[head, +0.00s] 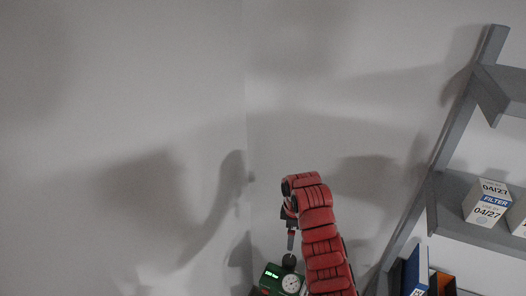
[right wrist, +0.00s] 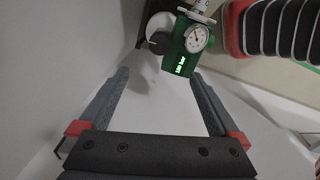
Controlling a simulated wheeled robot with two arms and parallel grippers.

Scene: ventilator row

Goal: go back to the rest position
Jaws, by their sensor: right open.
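My right gripper (head: 291,241) hangs at the end of the red arm in the lower middle of the head view, pointing down, just above a green device with a round white gauge (head: 283,280). In the right wrist view the jaws of the right gripper (right wrist: 160,74) are wide apart with nothing between them. The green device (right wrist: 187,45) shows past the fingertips there, with its gauge and a small lit green readout, apart from the fingers. A dark round knob (right wrist: 160,43) sits beside it. My left gripper is in neither view.
A grey shelf rack (head: 452,140) stands at the right of the head view. A white filter box (head: 487,202) is on its middle shelf, with blue (head: 415,270) and orange boxes lower down. Bare pale walls fill the left and middle.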

